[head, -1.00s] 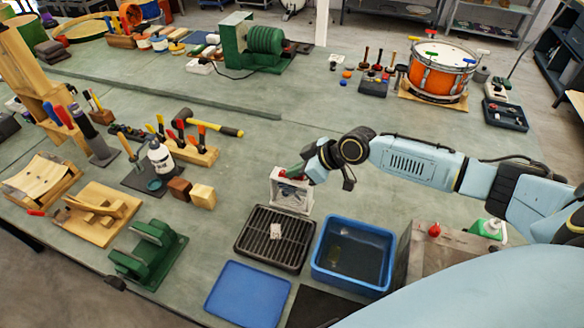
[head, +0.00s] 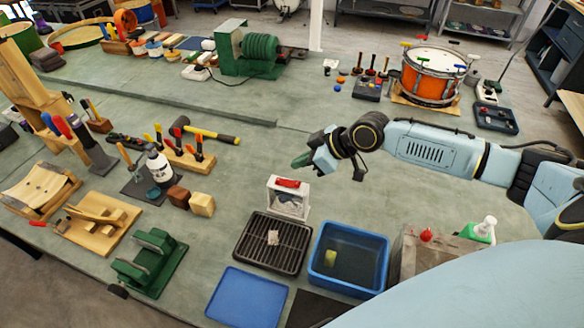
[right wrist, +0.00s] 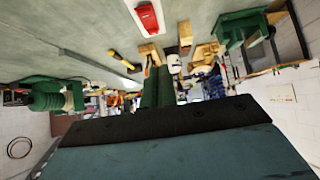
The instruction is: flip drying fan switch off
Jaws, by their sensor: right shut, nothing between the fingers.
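The drying fan (head: 289,204) is a small pale box with an open front, standing behind the black rack. Its red switch (head: 288,183) lies along its top edge; I cannot tell which way it is set. In the right wrist view the red switch (right wrist: 147,17) shows at the top. My right gripper (head: 301,161) has green fingers, is shut and empty, and hangs above and behind the fan, apart from it. Its fingers (right wrist: 158,88) lie side by side in the right wrist view. My left gripper is not in view.
In front of the fan are a black drying rack (head: 272,244) with a small pale block on it and a blue basin (head: 347,261). A grey box with a red knob (head: 426,234) stands right of the basin. A hammer (head: 213,132) and wooden blocks (head: 202,204) lie to the left.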

